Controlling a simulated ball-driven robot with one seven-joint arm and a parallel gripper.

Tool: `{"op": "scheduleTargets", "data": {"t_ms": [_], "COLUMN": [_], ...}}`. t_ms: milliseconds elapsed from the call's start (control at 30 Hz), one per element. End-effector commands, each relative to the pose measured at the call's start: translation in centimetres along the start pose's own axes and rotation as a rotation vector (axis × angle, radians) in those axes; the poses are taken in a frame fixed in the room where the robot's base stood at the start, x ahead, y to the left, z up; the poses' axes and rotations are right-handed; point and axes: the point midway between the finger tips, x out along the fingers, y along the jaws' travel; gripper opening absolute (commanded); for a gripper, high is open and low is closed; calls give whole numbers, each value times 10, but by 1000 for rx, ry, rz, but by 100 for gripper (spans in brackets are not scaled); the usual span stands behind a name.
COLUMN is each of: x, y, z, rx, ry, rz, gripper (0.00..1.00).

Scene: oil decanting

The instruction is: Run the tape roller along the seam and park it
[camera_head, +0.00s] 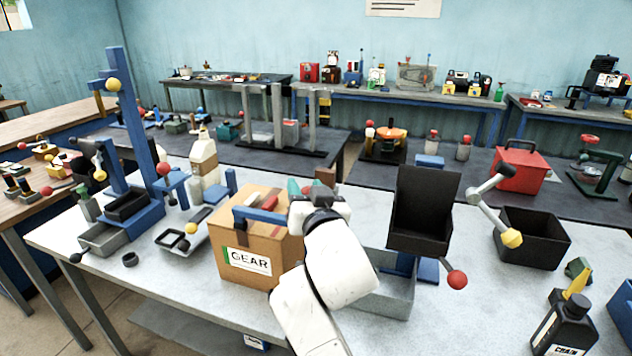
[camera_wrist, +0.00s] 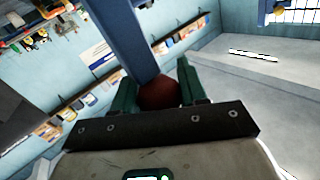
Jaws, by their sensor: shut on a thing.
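The cardboard box (camera_head: 286,231) marked GEAR stands on the pale bench. A blue bar with a red grip (camera_head: 270,203), which looks like the tape roller (camera_head: 258,215), is at the box's top. I cannot tell whether it touches the box, and the seam is not clear. My gripper (camera_head: 299,187) is at the box's upper right, its teal fingers beside the blue bar. In the wrist view my gripper (camera_wrist: 156,76) has its fingers around a dark red ball grip (camera_wrist: 158,94), with the blue bar (camera_wrist: 122,38) running up from it.
Left of the box are a grey tray (camera_head: 180,240), a white bottle (camera_head: 204,160) and a tall blue stand (camera_head: 138,130). Right of my arm are a black bin (camera_head: 422,208) over a grey tray, a crank with a yellow knob (camera_head: 511,238) and a black bottle (camera_head: 565,325).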

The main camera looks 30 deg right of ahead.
Motion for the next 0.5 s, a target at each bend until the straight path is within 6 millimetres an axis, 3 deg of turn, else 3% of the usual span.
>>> {"op": "scheduleTargets", "data": {"t_ms": [200, 500], "x": [-12, -13], "y": [-7, -8], "z": [1, 2], "rx": [0, -1], "ry": [1, -1], "rz": [1, 0], "gripper": [0, 0]}}
